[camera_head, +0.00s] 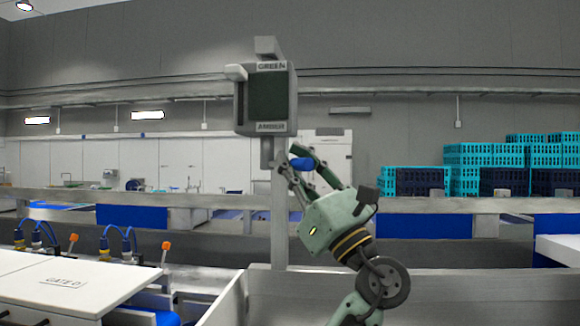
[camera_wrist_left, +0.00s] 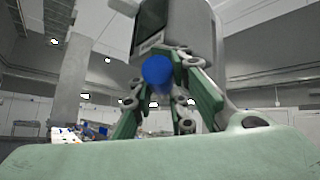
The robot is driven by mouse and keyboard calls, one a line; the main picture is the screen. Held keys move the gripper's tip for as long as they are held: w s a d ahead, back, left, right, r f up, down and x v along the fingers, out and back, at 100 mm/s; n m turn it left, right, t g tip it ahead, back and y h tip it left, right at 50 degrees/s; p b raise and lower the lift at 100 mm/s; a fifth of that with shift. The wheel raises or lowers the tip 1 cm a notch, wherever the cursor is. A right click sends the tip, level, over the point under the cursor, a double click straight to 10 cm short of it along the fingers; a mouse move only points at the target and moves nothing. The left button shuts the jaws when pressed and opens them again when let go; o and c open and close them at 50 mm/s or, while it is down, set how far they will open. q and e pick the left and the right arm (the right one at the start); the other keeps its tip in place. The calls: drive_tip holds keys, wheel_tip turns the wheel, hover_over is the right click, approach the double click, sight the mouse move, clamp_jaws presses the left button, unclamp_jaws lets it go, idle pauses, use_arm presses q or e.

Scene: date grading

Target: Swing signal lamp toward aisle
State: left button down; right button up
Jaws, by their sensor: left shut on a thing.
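The signal lamp (camera_head: 266,98) is a grey box on an upright post (camera_head: 278,225), with a dark green panel facing me and the labels GREEN above and AMBER below. A small ledge sticks out at its upper left. A blue knob (camera_head: 303,164) is just below and right of the lamp. My left gripper (camera_head: 298,163) is shut on the blue knob. In the left wrist view, the blue knob (camera_wrist_left: 157,72) sits between the green fingers, under the lamp box (camera_wrist_left: 182,28). How the knob joins the lamp is hidden. My right gripper is not in view.
Grey rails (camera_head: 420,205) with blue panels run across behind the post. A white top marked GATE D (camera_head: 60,285) and blue hoses are at lower left. Teal and dark crates (camera_head: 485,155) are stacked at right. The air left of the lamp looks clear.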

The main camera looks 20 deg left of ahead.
use_arm(q)
drive_tip(key=c, duration=1.7)
unclamp_jaws()
drive_tip(key=shift+w+d, duration=0.15)
drive_tip(key=shift+d, duration=0.1)
drive_tip(key=shift+o, duration=0.2)
drive_tip(key=shift+a, duration=0.15)
drive_tip(key=v, duration=1.2)
